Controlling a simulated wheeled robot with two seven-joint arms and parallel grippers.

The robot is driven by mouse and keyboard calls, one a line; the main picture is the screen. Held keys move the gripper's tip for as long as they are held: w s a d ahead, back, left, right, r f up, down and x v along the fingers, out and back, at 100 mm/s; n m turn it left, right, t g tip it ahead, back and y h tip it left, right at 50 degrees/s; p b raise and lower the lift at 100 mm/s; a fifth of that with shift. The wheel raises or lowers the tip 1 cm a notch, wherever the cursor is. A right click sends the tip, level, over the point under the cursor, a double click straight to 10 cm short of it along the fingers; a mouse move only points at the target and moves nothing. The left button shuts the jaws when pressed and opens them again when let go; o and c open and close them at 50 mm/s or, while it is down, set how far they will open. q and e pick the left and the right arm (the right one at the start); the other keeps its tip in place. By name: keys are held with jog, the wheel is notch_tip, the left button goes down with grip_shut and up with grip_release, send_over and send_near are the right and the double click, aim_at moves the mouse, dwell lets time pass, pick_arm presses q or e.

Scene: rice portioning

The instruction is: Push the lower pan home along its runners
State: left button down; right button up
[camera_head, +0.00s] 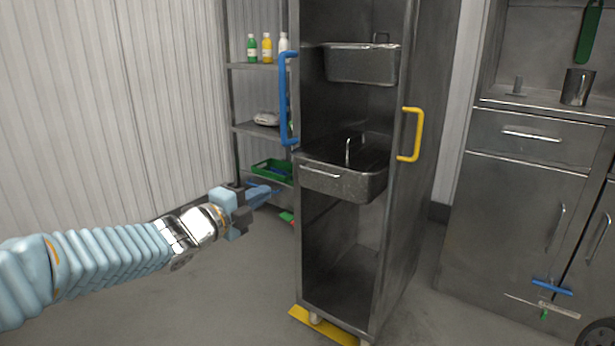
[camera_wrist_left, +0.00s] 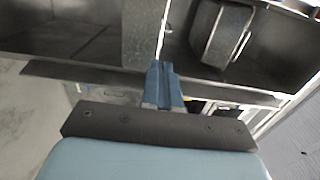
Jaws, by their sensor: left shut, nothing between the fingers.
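The lower pan (camera_head: 341,184) is a dark grey metal pan with a bar handle on its front, in the tall open cabinet (camera_head: 384,262). It sticks out past the cabinet's front and a utensil handle stands up from it. The upper pan (camera_head: 362,64) sits higher inside the same cabinet. My left gripper (camera_head: 272,190) is shut and empty, left of the lower pan and apart from it in the head view. Its closed fingers (camera_wrist_left: 166,88) show in the left wrist view, in front of the cabinet. My right gripper is not in view.
The cabinet has a blue handle (camera_head: 287,98) at its left edge and a yellow handle (camera_head: 411,134) at its right. A shelf rack (camera_head: 258,129) with bottles and a green tray (camera_head: 272,170) stands behind left. A counter unit (camera_head: 520,205) stands right. Floor at front left is clear.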

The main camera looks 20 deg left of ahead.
pick_arm(q)
jog(key=p+x, duration=0.1)
jog(key=x, duration=1.2)
jog(key=shift+w, duration=0.3)
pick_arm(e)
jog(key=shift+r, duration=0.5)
pick_arm(q)
jog(key=shift+d+f, duration=0.1)
